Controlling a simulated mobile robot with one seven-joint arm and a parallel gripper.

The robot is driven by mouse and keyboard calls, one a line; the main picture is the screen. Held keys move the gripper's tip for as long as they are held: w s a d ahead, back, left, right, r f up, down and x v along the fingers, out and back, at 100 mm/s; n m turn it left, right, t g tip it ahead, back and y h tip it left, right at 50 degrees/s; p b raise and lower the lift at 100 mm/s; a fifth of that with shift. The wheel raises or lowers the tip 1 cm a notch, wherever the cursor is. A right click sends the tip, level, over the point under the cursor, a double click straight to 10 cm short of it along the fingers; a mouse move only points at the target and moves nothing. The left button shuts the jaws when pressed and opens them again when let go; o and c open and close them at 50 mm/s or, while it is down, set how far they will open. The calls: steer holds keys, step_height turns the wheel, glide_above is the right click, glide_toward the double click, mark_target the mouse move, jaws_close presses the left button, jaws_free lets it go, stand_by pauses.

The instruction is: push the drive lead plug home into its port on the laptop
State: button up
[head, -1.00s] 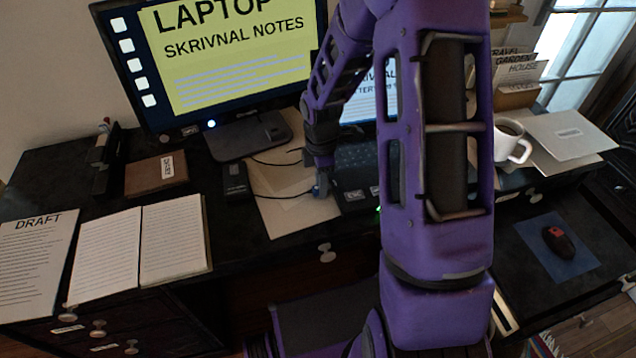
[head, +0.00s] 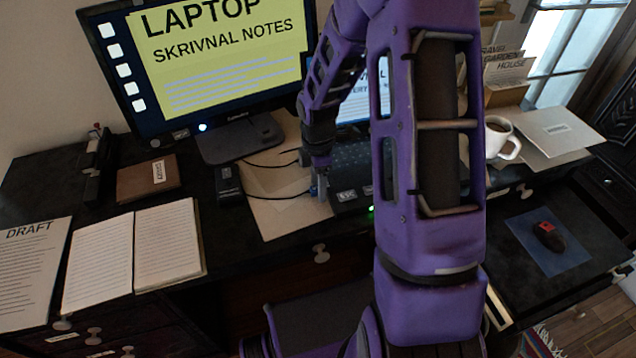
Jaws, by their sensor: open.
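The laptop (head: 352,158) sits on the desk behind my arm, which hides much of it; part of its keyboard and lit screen show. My gripper (head: 320,192) points down at the laptop's left side edge. A dark lead (head: 275,196) runs from the small black drive (head: 229,181) across a beige sheet to the gripper's fingertips. A second dark lead (head: 265,164) runs behind it toward the laptop. The plug and the port are too small and covered to make out, so I cannot tell how far in the plug sits. My gripper is open.
A monitor (head: 215,75) stands behind on its base. An open notebook (head: 135,255), a brown box (head: 147,178) and a draft sheet (head: 30,265) lie left. A white mug (head: 497,140) stands right, and a mouse (head: 547,236) lies on a blue mat lower right.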

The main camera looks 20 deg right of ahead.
step_height(320, 180, up, 17)
steer(key=p, duration=0.3)
steer(key=shift+r, duration=0.2)
